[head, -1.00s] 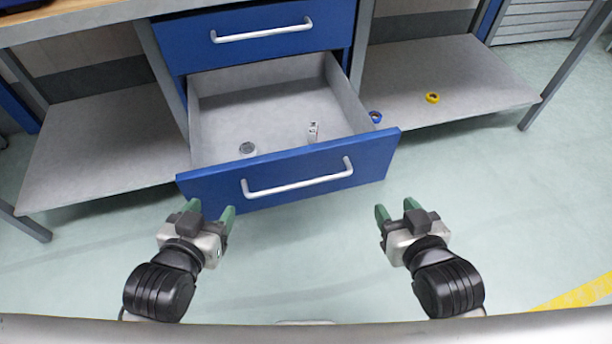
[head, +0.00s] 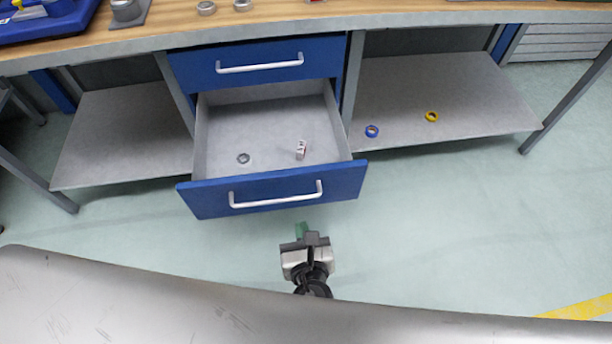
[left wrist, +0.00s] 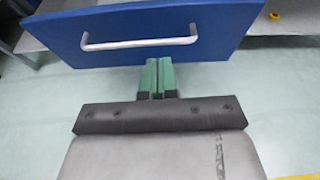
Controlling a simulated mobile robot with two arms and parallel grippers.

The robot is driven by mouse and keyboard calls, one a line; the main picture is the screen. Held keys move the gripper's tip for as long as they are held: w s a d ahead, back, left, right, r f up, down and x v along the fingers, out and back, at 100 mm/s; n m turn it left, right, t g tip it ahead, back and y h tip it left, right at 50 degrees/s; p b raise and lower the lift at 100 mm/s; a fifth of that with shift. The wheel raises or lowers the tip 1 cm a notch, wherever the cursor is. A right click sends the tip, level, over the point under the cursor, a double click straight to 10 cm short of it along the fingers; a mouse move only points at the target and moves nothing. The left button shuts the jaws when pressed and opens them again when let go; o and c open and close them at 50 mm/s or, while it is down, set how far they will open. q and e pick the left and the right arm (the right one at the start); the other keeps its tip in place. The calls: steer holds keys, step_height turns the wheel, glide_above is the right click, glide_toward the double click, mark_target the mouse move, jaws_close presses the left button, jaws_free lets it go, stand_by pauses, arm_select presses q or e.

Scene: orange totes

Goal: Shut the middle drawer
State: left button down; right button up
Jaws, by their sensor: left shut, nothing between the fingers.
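The middle drawer (head: 335,187) is pulled out from the workbench, with a blue front and a silver bar handle (head: 276,196). Inside lie a small round grey item (head: 243,158) and a small white-and-red item (head: 301,150). My left gripper (head: 302,230) is shut and empty, in front of and below the drawer front, a little right of its middle. In the left wrist view the closed green fingers (left wrist: 157,76) point at the lower edge of the blue drawer front (left wrist: 222,30), below the handle. I cannot tell whether they touch it. My right gripper is not in view.
The closed top drawer (head: 260,64) sits above, under the wooden worktop (head: 330,12). A lower shelf to the right (head: 440,85) holds a blue ring (head: 371,131) and a yellow ring (head: 431,117). The floor in front (head: 440,220) is clear.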

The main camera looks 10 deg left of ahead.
mark_target(293, 176)
arm_select(q)
steer(key=x, duration=0.4)
steer(key=b+x, duration=0.1)
steer(key=x, duration=0.3)
steer(key=r+b+x, duration=0.1)
steer(key=x, duration=0.3)
steer(key=shift+w+f, duration=0.1)
steer(key=shift+w, duration=0.1)
steer(key=shift+w+a, duration=0.2)
steer(key=shift+w, duration=0.6)
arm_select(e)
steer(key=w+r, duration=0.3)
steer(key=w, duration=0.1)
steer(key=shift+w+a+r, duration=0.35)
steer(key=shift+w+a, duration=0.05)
